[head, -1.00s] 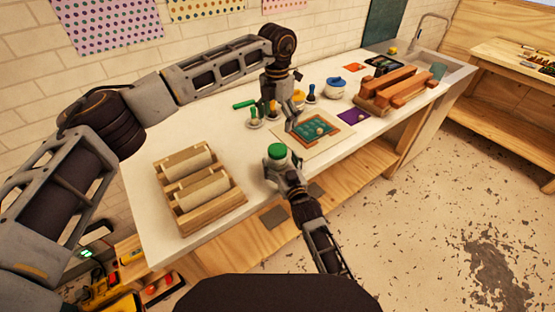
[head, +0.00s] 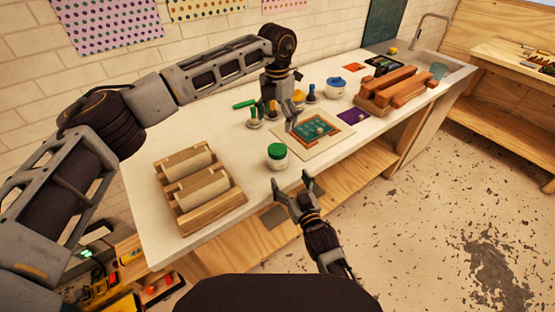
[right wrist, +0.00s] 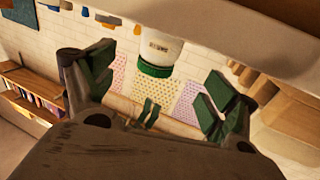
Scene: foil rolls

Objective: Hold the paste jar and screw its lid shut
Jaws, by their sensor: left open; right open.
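The paste jar (head: 277,161) stands upright on the near side of the white worktop, with its green lid (head: 278,149) on top. I cannot tell how tightly the lid sits. My right gripper (head: 292,180) is open and empty at the worktop's front edge, apart from the jar and on the near side of it. The right wrist view shows the jar (right wrist: 159,45) upside down, with the lid (right wrist: 154,70) seen between the spread fingers. My left gripper (head: 281,113) is open above the worktop, behind the jar and near the small stamps.
A wooden rack with foil rolls (head: 184,216) stands left of the jar. A framed print board (head: 325,137) lies behind it on the right. Several stamps (head: 254,122), a blue-lidded pot (head: 336,91) and a rack of brown bars (head: 366,103) stand further back.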

